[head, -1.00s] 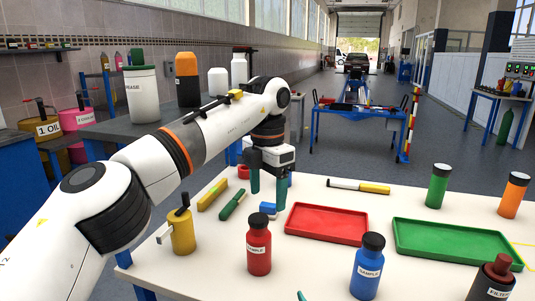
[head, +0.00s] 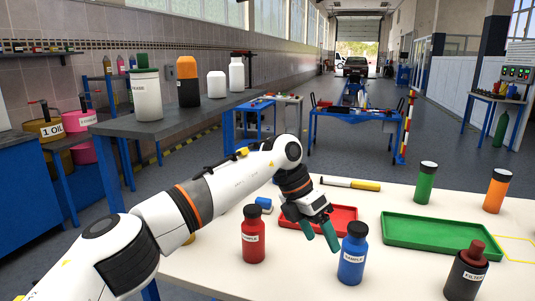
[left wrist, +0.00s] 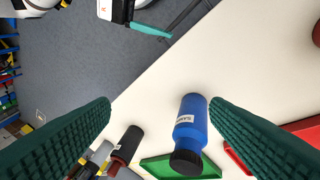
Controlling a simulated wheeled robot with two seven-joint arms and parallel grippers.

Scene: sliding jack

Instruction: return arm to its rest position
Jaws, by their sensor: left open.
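My left arm reaches in from the left in the head view. Its gripper (head: 320,236) hangs over the white table, in front of the red tray (head: 345,216) and between the red bottle (head: 253,241) and the blue bottle (head: 353,258). The dark green fingers are apart with nothing between them. In the left wrist view the open left gripper (left wrist: 160,104) frames the edges of the picture, and the blue bottle (left wrist: 192,122) shows beyond the right fingertip. Part of my right gripper (left wrist: 150,29) shows at the top of that view, with one teal finger visible. It is outside the head view.
The white table (head: 205,270) also bears a green tray (head: 440,233), a dark filter bottle (head: 466,275), a green bottle (head: 426,184) and an orange bottle (head: 495,192). A grey bench (head: 185,118) with several containers stands behind my left arm.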

